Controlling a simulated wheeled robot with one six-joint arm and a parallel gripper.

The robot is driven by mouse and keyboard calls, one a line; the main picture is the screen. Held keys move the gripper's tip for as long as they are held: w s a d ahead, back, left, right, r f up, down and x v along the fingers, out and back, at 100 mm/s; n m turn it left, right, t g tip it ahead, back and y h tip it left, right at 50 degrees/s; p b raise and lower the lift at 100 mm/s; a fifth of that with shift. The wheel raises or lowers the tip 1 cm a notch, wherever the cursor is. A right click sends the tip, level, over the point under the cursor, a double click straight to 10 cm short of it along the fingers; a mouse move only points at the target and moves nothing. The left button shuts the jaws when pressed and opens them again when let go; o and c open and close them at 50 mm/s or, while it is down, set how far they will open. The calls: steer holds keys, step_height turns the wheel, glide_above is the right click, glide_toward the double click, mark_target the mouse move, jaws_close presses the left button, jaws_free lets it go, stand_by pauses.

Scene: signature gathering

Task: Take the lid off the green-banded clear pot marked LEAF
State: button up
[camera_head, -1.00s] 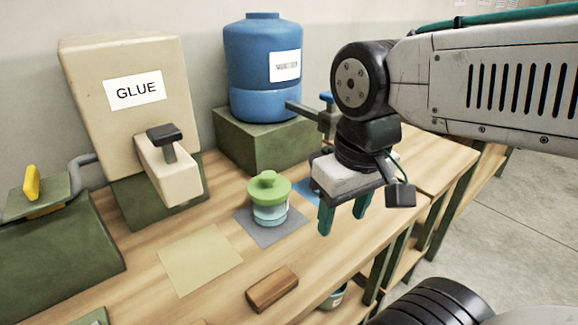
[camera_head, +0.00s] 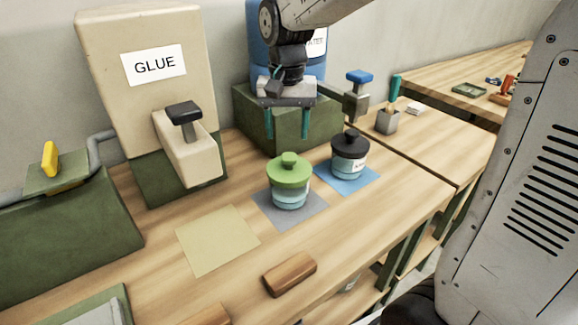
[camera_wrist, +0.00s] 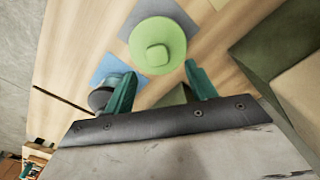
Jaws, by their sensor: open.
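The pot (camera_head: 290,195) is clear with a bluish band and stands upright on a grey mat (camera_head: 262,212) in the head view. Its label is mostly turned away and I cannot read it. A green lid (camera_head: 288,170) with a knob sits on it; the lid also shows in the wrist view (camera_wrist: 170,35). My gripper (camera_head: 287,132) is open and empty, fingers pointing down, above and behind the pot. In the wrist view the lid lies just beyond the two teal fingertips (camera_wrist: 160,76), apart from them.
A black-lidded pot (camera_head: 348,165) stands close by on a blue mat (camera_head: 365,182). The GLUE dispenser (camera_head: 125,80) and a green block (camera_head: 245,108) under a blue tank stand behind. A wooden block (camera_head: 290,274) and a bare yellow mat (camera_head: 215,242) lie in front.

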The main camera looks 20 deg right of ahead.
mark_target(289, 156)
steer(key=f, duration=0.7)
steer(key=shift+d+f, duration=0.2)
steer(key=shift+d, duration=0.05)
steer(key=c, duration=1)
